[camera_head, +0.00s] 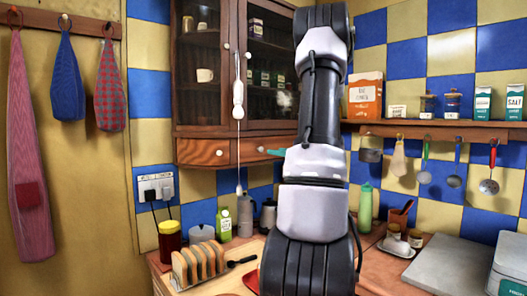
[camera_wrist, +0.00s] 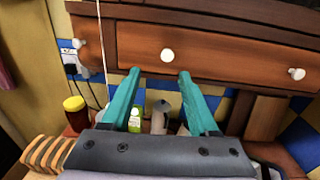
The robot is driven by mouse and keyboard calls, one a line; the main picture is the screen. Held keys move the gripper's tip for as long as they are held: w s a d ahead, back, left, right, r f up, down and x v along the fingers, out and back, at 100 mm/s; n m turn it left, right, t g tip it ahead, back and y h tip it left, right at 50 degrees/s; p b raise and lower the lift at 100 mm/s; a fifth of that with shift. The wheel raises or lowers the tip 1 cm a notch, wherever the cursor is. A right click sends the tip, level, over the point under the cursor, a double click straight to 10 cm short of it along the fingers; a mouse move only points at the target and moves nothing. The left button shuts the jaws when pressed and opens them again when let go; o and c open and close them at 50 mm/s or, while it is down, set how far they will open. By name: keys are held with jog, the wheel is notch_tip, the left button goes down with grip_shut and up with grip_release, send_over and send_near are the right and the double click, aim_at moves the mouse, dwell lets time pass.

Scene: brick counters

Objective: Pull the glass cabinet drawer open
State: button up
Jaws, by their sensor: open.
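The dark wood glass cabinet (camera_head: 190,95) hangs on the tiled wall, with glass doors above and a row of wooden drawers below. In the wrist view, the middle drawer front (camera_wrist: 225,58) spans most of the upper picture and looks shut. Its round white knob (camera_wrist: 168,55) appears between and slightly above my fingertips. My gripper (camera_wrist: 158,74) is open and empty, its two teal fingers pointing at the drawer. Whether they touch it I cannot tell. In the head view, my arm hides part of the cabinet and one teal finger (camera_head: 273,152) shows by the drawer's right part.
Other white knobs sit left (camera_wrist: 77,43) and right (camera_wrist: 297,73) of the middle one. A white pull cord (camera_head: 238,95) hangs before the cabinet. Below are a toast rack (camera_head: 198,262), a red jar (camera_head: 170,240) and bottles on the counter. A shelf (camera_head: 430,130) is at right.

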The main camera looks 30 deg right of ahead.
aim_at(262, 149)
jog(key=shift+m, duration=0.3)
jog(key=w, duration=1)
jog(key=shift+w+a+f, duration=0.1)
jog(key=shift+w+a, duration=0.05)
jog(key=shift+w, duration=0.1)
grip_shut()
dwell(0.8)
